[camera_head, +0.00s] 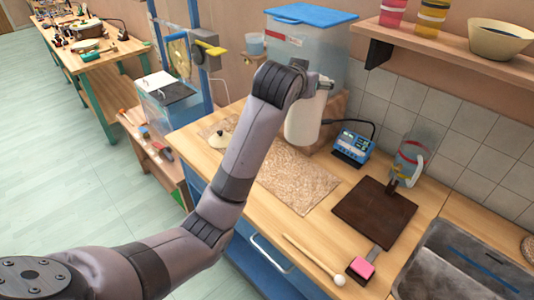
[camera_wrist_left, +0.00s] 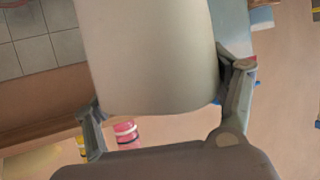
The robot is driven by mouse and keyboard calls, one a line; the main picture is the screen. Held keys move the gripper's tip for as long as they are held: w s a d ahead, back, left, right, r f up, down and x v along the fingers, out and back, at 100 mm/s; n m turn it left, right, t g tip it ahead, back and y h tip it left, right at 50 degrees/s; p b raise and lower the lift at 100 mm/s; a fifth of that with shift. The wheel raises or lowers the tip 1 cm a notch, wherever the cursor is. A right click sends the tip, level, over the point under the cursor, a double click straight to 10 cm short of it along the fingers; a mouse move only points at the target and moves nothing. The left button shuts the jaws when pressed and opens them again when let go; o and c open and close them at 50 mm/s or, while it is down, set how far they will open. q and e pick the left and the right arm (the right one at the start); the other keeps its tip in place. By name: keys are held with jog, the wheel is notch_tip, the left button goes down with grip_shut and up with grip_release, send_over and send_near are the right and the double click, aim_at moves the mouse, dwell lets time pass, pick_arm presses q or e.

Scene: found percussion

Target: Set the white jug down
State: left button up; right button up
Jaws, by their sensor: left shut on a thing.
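The white jug (camera_head: 304,122) is upright in the head view, behind the speckled mat (camera_head: 298,182) on the wooden worktop. My left gripper (camera_head: 318,88) is at the jug's upper part, mostly hidden behind my arm. In the left wrist view the jug (camera_wrist_left: 150,55) fills the middle, between the two fingers of my left gripper (camera_wrist_left: 165,110), which is shut on it. I cannot tell whether the jug's base touches the surface beneath it. My right gripper is not in view.
A clear bin with a blue lid (camera_head: 311,14) stands behind the jug. Right of it are a blue device (camera_head: 352,145), a clear container (camera_head: 418,150) and a brown board (camera_head: 374,214). A mallet (camera_head: 312,258) and pink block (camera_head: 361,268) lie in front. The mat's front is clear.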

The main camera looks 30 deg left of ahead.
aim_at(303, 130)
pick_arm(q)
notch_tip(303, 130, down, 15)
jog(key=shift+p, duration=1)
notch_tip(303, 130, down, 5)
jog(key=shift+w+r, duration=0.1)
jog(key=shift+r, duration=0.1)
jog(key=shift+f, duration=0.2)
jog(key=o, duration=1.9)
jog(key=shift+o, duration=0.2)
